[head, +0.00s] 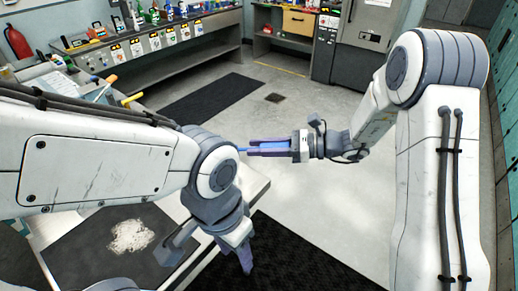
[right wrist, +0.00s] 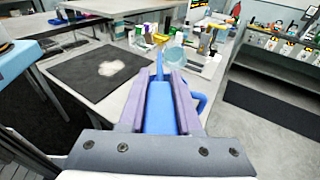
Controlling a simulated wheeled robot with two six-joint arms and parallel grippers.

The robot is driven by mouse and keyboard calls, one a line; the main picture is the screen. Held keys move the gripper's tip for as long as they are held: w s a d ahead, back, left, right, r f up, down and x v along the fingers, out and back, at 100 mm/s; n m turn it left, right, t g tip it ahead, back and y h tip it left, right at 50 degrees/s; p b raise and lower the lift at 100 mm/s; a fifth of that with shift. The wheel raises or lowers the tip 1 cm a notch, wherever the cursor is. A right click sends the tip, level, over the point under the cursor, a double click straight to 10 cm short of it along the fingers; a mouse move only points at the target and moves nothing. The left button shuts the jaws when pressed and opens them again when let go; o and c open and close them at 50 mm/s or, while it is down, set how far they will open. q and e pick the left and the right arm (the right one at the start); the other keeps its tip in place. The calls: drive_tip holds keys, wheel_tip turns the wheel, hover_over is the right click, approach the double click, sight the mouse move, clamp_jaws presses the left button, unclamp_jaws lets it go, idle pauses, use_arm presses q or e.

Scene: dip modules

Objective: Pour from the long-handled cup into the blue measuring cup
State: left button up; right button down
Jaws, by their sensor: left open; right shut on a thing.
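My right gripper (head: 268,148) is above the floor beside the table. It is shut on a long blue thing (right wrist: 159,100), gripped between its jaws in the right wrist view. A thin blue part extends past the fingertips, and a blue curved part shows at the right of the jaws. I cannot tell whether this is the long-handled cup or the blue measuring cup. My left gripper (head: 245,260) is open and points down near the table's right edge, with nothing seen in it. A pale round vessel (right wrist: 173,56) stands on the table; its kind is unclear.
A dark mat (head: 75,250) with a white patch lies on the table (head: 262,184). A yellow thing (right wrist: 160,38) and several bottles stand at the table's far end. A shelf bench (head: 170,62) stands beyond.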

drive_tip(key=shift+d+f+y+b, duration=0.25)
drive_tip(key=shift+f+y+b, duration=0.5)
drive_tip(key=shift+b, duration=1.1)
drive_tip(key=shift+d+f+y+b, duration=0.25)
drive_tip(key=shift+f+y+b, duration=0.5)
drive_tip(key=shift+b, duration=1.05)
